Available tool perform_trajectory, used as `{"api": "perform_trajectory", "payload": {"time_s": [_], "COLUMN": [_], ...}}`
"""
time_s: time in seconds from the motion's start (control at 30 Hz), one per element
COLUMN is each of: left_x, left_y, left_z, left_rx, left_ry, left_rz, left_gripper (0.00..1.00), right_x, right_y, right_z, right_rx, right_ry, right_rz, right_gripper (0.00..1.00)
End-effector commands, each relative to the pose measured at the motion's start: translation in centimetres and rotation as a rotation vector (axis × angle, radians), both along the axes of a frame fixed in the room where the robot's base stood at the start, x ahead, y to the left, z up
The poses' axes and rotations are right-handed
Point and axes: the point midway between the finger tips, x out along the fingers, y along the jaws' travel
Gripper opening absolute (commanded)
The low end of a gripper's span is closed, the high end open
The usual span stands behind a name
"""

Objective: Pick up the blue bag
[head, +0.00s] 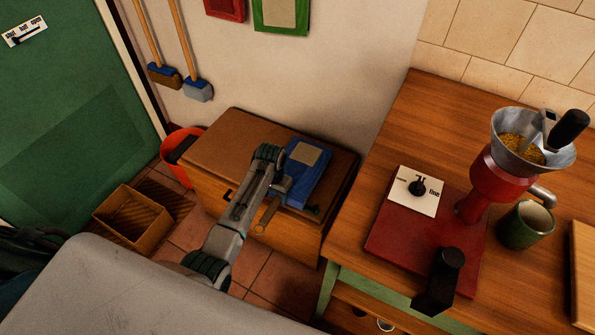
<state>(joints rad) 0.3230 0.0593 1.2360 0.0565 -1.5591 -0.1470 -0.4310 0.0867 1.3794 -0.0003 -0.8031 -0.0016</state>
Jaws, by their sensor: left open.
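The blue bag (308,172) with a pale label lies on the brown top of a low wooden cabinet (215,142), against the wall. My left arm reaches in from the lower left, and its forearm and wrist pass just left of the bag. My left gripper (290,207) is open at the bag's near left side, partly hidden by the wrist. I cannot tell whether it touches the bag. The bag's left edge is partly covered by my arm. My right gripper does not show.
A wooden counter (400,135) at right carries a red grinder (491,178) with a metal hopper and a green mug (526,225). A red bucket (172,148) and an open box (134,219) stand on the floor at left. Two brooms hang on the wall.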

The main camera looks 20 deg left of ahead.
Motion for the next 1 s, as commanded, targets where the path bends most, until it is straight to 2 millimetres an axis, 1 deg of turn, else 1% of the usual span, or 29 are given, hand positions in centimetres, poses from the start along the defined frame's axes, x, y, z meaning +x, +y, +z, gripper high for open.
{"api": "perform_trajectory", "payload": {"time_s": [0.03, 0.1, 0.2, 0.3, 0.47, 0.5, 0.57, 0.6, 0.73, 0.77, 1.0], "left_x": [-0.2, -0.2, -0.2, -0.2, -0.2, -0.2, -0.2, -0.2, -0.2, -0.2, -0.1], "left_y": [0.0, 0.0, 0.0, 0.0, 0.0, 0.0, 0.0, 0.0, 0.0, 0.0, 0.0], "left_z": [-0.9, -2.0, -3.1, -3.5, -3.5, -3.5, -3.5, -3.5, -3.5, -3.5, -3.4], "left_rx": [0.000, -0.001, 0.000, 0.000, 0.000, 0.000, 0.000, 0.000, 0.000, 0.000, 0.000], "left_ry": [0.004, 0.003, 0.002, 0.001, 0.000, 0.000, 0.000, 0.000, 0.000, 0.000, -0.001], "left_rz": [0.000, 0.000, 0.000, 0.000, 0.000, 0.000, 0.000, 0.000, 0.000, 0.000, 0.000], "left_gripper": [0.53, 0.53, 0.53, 0.53, 0.53, 0.51, 0.39, 0.31, 0.06, 0.04, 0.04], "right_x": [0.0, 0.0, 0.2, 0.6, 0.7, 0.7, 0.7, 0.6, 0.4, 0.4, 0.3], "right_y": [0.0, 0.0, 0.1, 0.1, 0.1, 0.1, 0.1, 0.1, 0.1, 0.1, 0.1], "right_z": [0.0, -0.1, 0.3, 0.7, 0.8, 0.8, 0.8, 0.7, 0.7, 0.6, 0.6], "right_rx": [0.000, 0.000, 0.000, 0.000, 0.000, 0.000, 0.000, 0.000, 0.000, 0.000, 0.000], "right_ry": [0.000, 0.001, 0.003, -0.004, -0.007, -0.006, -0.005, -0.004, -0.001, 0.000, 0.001], "right_rz": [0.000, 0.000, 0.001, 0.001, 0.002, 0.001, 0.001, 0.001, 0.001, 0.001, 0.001], "right_gripper": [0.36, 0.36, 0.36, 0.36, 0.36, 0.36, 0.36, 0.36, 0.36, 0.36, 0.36]}}
